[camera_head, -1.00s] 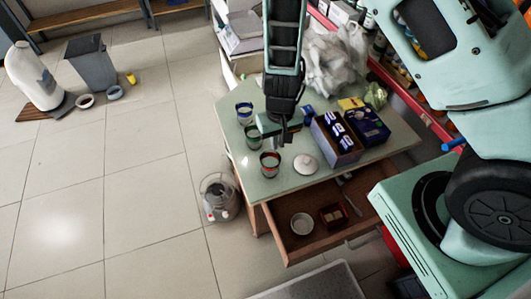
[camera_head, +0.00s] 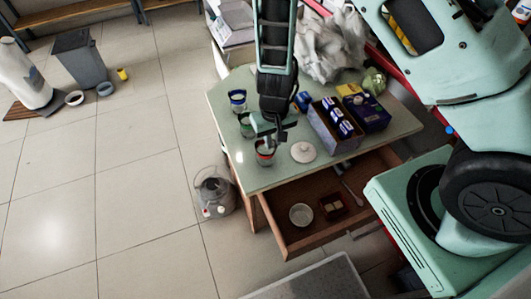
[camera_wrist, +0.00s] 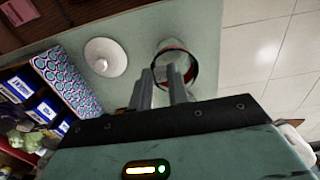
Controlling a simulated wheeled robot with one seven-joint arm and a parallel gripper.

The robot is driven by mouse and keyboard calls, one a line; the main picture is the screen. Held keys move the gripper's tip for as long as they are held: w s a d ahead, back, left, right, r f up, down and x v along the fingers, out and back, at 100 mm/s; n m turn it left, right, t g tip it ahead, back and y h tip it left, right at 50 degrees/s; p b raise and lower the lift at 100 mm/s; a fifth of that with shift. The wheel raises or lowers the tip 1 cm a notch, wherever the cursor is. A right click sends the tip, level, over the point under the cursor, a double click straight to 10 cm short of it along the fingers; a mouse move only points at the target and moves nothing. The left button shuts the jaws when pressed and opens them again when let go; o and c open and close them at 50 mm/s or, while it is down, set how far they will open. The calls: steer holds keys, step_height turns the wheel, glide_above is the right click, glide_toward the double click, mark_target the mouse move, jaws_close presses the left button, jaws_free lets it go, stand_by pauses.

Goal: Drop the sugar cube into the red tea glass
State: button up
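The red tea glass (camera_head: 265,158) stands upright near the front left edge of the green table. It also shows in the wrist view (camera_wrist: 192,70), just beyond my fingertips. My gripper (camera_head: 267,143) is over the glass and partly hides it in the head view. In the wrist view my gripper's fingers (camera_wrist: 160,78) stand a narrow gap apart at the glass's near rim. I cannot make out a sugar cube between them. Small pale cubes sit in a brown box (camera_head: 332,206) in the open drawer.
Other glasses, a green one (camera_head: 246,122) and a blue one (camera_head: 238,98), stand behind the red one. The open drawer (camera_head: 290,240) also holds a white bowl (camera_head: 301,214).

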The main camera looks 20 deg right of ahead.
steer(key=shift+o, duration=1.2)
step_height(320, 180, up, 17)
steer(key=p, duration=0.2)
steer(key=shift+r, duration=0.2)
steer(key=s+a+r+n, duration=0.3)
steer(key=s+r+n, duration=0.1)
steer(key=s, duration=0.5)
steer(key=s+a+r+n, duration=0.3)
steer(key=s+r, duration=0.3)
steer(key=s, duration=0.4)
steer(key=shift+s+a+r+n+y, duration=0.15)
steer(key=shift+s+r+n+y, duration=0.15)
steer(key=shift+n, duration=0.1)
